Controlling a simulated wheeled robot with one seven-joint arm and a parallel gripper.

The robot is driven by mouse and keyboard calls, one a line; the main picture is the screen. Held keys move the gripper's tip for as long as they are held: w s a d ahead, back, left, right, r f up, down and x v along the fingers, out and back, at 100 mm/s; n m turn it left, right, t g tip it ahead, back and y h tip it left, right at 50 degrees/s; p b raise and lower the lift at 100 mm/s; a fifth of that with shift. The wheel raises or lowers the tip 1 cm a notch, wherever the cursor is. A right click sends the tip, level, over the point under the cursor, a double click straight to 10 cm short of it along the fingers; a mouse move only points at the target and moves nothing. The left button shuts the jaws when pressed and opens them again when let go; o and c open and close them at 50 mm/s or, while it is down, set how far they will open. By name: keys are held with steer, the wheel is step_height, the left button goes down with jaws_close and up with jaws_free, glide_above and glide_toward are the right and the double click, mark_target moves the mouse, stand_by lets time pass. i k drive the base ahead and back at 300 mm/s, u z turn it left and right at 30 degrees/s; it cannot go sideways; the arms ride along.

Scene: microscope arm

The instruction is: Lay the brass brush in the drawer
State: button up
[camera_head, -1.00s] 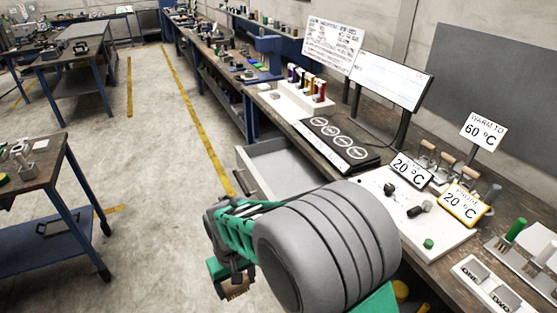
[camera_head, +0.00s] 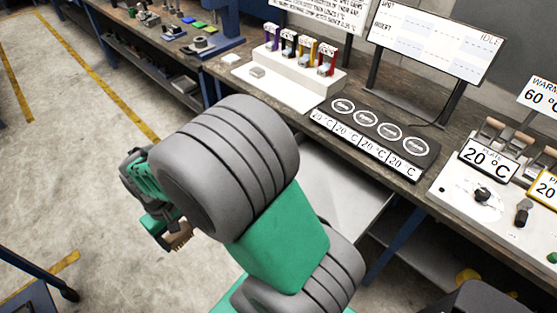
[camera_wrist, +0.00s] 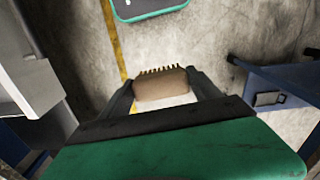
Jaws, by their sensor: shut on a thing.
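The brass brush (camera_head: 179,237) has a tan wooden block and a row of brass bristles. My gripper (camera_wrist: 163,88) is shut on it. In the wrist view the brush (camera_wrist: 160,85) sits crosswise between the fingers with its bristles facing away from the palm, above bare floor. The open drawer (camera_head: 340,192), pale grey inside, sticks out under the bench, to the right of my gripper in the head view. My arm hides part of it. A pale box-like edge at the left of the wrist view (camera_wrist: 32,65) looks like the drawer.
The bench (camera_head: 235,75) carries a black panel (camera_head: 374,134) with round pads above the drawer. A white rack (camera_head: 295,78) of coloured holders and a screen stand behind. A blue-framed table (camera_wrist: 285,88) is at the right in the wrist view.

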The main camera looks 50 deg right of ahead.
mark_target(330, 183)
steer(key=i, duration=0.85)
steer(key=z, duration=1.6)
